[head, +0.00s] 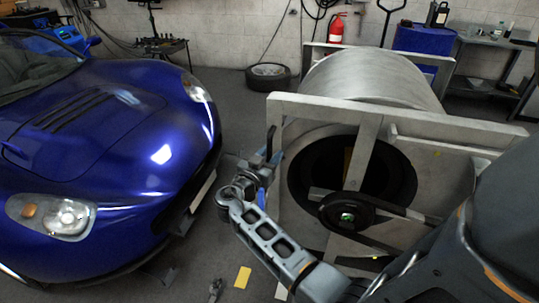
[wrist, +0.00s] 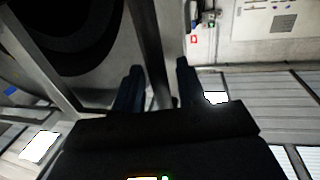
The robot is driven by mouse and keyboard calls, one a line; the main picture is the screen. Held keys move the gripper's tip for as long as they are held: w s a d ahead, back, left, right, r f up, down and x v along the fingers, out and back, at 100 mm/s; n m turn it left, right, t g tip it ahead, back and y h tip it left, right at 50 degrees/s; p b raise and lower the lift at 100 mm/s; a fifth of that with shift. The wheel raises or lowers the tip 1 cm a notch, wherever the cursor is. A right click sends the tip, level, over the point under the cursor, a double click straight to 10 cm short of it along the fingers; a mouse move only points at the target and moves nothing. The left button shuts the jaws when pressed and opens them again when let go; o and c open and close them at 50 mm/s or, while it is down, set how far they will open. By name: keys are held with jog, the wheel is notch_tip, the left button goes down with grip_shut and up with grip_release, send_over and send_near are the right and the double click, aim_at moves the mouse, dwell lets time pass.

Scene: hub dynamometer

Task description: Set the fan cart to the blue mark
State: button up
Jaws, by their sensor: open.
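The fan cart appears to be the large pale metal frame (head: 400,122) around a big silver drum (head: 370,78), with a dark round opening at its front. My gripper (head: 271,145) is at the frame's front left corner, beside an upright part of it. In the wrist view the two dark fingers (wrist: 160,82) are apart, and a dark upright bar (wrist: 147,50) shows between or just beyond them. I cannot tell whether they touch it. A small blue strip (head: 261,197) shows beside my wrist; I cannot tell whether it is the blue mark.
A blue car (head: 110,150) stands close on the left, with a narrow floor gap to the frame. A yellow patch (head: 243,277) lies on the floor in front. A tyre (head: 268,76), a red extinguisher (head: 337,28) and a blue drum (head: 415,42) are at the back.

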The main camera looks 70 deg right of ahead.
grip_shut()
dwell(0.4)
